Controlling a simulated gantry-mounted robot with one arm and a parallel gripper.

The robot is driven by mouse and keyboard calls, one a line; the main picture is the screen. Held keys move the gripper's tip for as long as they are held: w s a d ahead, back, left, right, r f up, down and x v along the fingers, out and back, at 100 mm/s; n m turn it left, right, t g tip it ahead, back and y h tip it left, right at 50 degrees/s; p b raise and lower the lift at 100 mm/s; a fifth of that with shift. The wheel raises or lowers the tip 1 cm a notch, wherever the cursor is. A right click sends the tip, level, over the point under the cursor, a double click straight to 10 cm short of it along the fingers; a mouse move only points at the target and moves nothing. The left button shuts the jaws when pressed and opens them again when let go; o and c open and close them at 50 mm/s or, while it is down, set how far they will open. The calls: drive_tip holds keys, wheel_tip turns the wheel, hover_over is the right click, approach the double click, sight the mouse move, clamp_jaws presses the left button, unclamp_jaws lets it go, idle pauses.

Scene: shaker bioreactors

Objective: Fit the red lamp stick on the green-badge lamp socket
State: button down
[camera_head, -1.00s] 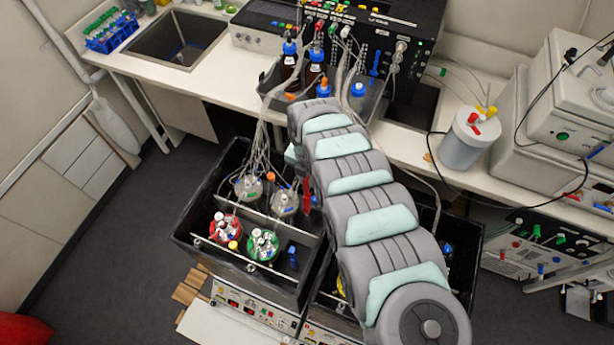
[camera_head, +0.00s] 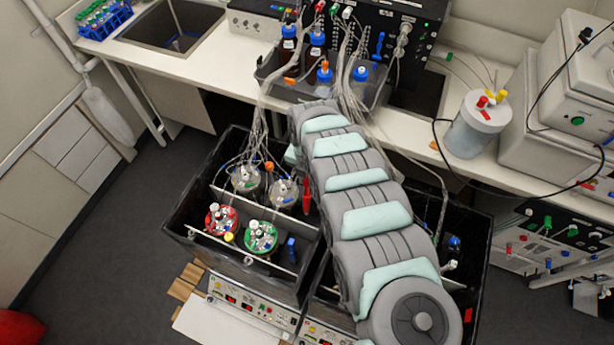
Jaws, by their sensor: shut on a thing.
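The red lamp stick (camera_head: 306,195) is a small upright red piece close against the left side of my arm, above the right part of the left black shaker box. My arm covers my gripper's fingers; the stick keeps its place beside the arm, so I take it as held. The green-badge lamp socket is too small to tell for sure. A vessel with a green ring lid (camera_head: 261,237) stands at the box's front, left of and below the stick in the picture. The stick looks apart from it.
A vessel with a red lid (camera_head: 221,219) and two clear-lidded vessels (camera_head: 246,179) (camera_head: 283,192) stand in the left box (camera_head: 183,215). Tubes rise from them to the bench. A second black box (camera_head: 477,235) lies right, partly under my arm. Bottles stand on the bench.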

sight(307, 208)
drive_tip(key=shift+f+b, duration=6.9)
drive_tip(key=shift+f, duration=2.05)
drive_tip(key=shift+f+b, duration=1.7)
drive_tip(key=shift+f, duration=0.35)
drive_tip(key=c, duration=1.3)
unclamp_jaws()
